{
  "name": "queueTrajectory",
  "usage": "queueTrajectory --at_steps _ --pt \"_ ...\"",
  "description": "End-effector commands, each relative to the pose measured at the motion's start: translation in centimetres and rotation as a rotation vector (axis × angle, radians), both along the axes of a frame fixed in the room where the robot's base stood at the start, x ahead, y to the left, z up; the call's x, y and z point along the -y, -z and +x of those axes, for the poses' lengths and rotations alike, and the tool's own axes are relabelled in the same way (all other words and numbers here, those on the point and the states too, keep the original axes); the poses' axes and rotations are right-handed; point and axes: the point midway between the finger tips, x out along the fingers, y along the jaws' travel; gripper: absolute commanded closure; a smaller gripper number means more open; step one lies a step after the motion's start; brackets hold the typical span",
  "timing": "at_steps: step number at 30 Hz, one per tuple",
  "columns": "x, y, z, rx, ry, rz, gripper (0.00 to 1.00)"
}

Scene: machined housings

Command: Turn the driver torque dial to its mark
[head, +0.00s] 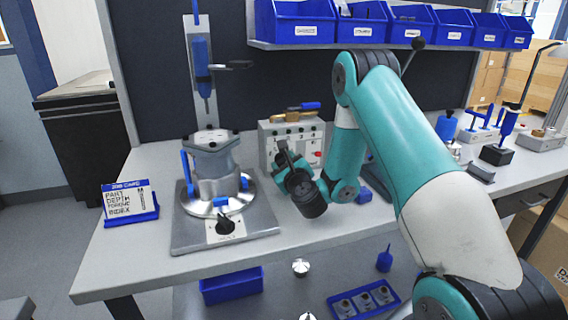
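A grey control box (312,150) with a row of small dark knobs and a red button stands at the back of the bench. A blue driver (202,68) hangs upright on a pale post above the fixture. A black knob (225,224) sits on a white plate at the front of the fixture base. I cannot tell which knob is the torque dial, and no mark can be read. My gripper (284,153) is in front of the control box and hides part of its left side. Its fingers are dark and small, so whether they are open or shut is unclear.
A metal housing (214,160) stands on a round plate with blue clamps on the fixture base (262,222). A blue-framed sign (130,204) stands at left. Blue bins (296,22) line the shelf above. The bench front below my wrist is mostly clear.

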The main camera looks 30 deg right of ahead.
Motion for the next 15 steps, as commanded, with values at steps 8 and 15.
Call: queueTrajectory --at_steps 8,15 --pt "-0.06 -0.03 0.01 -0.002 0.001 -0.010 0.77" --pt "-0.23 -0.06 0.05 -0.027 -0.001 -0.095 0.77"
